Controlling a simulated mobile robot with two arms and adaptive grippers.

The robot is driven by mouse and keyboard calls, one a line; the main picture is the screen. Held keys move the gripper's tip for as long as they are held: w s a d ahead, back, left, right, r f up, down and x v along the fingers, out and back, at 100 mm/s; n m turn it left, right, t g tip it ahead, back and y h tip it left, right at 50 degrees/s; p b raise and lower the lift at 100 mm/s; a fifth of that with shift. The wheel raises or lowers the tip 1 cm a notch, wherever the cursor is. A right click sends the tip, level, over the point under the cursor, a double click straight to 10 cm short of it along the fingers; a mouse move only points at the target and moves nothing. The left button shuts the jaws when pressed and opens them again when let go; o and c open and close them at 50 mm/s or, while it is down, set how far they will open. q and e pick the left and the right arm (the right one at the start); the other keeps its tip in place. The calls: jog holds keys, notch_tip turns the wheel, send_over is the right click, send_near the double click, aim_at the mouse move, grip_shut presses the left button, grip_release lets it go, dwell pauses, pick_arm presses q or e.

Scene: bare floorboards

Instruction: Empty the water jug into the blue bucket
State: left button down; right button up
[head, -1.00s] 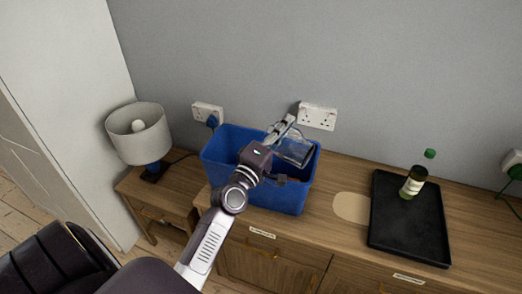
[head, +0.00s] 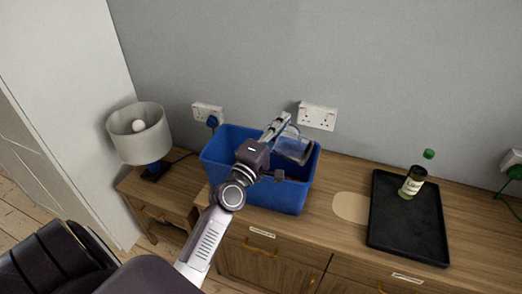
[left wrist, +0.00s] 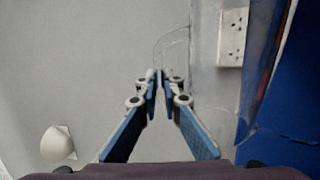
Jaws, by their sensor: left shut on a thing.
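The blue bucket (head: 285,197) stands on the wooden cabinet, open side up. The clear water jug (head: 294,149) is above the right part of the bucket's opening and looks tipped on its side. My left gripper (head: 277,127) is shut on the jug near the bucket's back. In the left wrist view my left fingers (left wrist: 160,82) meet at the faint outline of the jug (left wrist: 173,45), and the bucket (left wrist: 295,90) fills the right edge. I cannot tell whether water is in the jug or bucket. My right gripper is out of view.
A black tray (head: 391,235) with a green-capped bottle (head: 412,183) lies right of the bucket, past a pale round mat (head: 350,207). A lamp (head: 141,135) stands on the lower table at left. Wall sockets (head: 317,116) sit close behind the bucket.

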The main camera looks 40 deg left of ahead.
pick_arm(q)
jog(key=shift+a+r+n+y+p, duration=0.15)
jog(key=shift+a+r+n+p, duration=0.2)
jog(key=shift+a+n, duration=0.35)
jog(key=shift+a+r+n+y+p, duration=0.2)
jog(key=shift+a+n+p, duration=0.2)
jog(key=shift+a+n, duration=0.3)
dwell(0.4)
